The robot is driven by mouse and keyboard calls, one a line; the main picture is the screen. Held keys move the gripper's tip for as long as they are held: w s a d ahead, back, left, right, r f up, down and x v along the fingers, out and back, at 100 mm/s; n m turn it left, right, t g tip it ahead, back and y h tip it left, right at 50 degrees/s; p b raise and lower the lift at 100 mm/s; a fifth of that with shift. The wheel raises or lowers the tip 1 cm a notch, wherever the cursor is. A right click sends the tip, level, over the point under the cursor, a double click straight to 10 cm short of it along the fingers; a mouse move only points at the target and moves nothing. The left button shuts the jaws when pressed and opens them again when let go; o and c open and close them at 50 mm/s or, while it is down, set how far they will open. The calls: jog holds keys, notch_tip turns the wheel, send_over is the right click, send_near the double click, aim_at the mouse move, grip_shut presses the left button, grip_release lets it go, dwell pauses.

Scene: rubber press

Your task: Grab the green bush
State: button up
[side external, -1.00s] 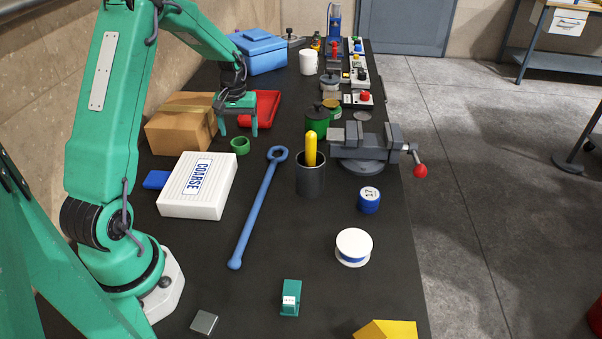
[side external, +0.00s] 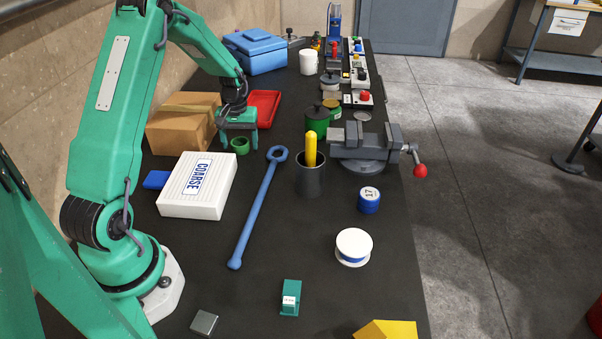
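The green bush (side external: 240,147) is a short green ring on the dark bench, right of the cardboard box. My gripper (side external: 239,146) is above it with its jaws apart. In the picture one finger is at the left of the bush and the other at the right. The bush shows between and just below the fingers, and its upper edge is partly hidden by my gripper. Gaps show between the fingers and the bush, and I see no grip on it. I cannot tell the exact fingertip height above the bench.
The cardboard box (side external: 176,132) stands close at the left, and a red tray (side external: 265,105) lies behind. A white COARSE box (side external: 190,203) and a blue wrench (side external: 257,212) lie in front. A dark cup with a yellow tool (side external: 311,150) and a grey vise (side external: 362,160) stand right.

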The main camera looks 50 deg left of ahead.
jog(key=c, duration=0.9)
jog(key=shift+r, duration=0.15)
jog(key=shift+r, duration=0.5)
jog(key=r, duration=0.3)
jog(key=shift+d+r, duration=0.15)
jog(key=shift+d, duration=0.15)
jog(key=d+r, duration=0.2)
jog(key=d, duration=0.1)
jog(key=d+r, duration=0.2)
jog(key=d, duration=0.2)
jog(key=d+r, duration=0.2)
jog(key=d, duration=0.2)
jog(key=shift+w+r, duration=0.2)
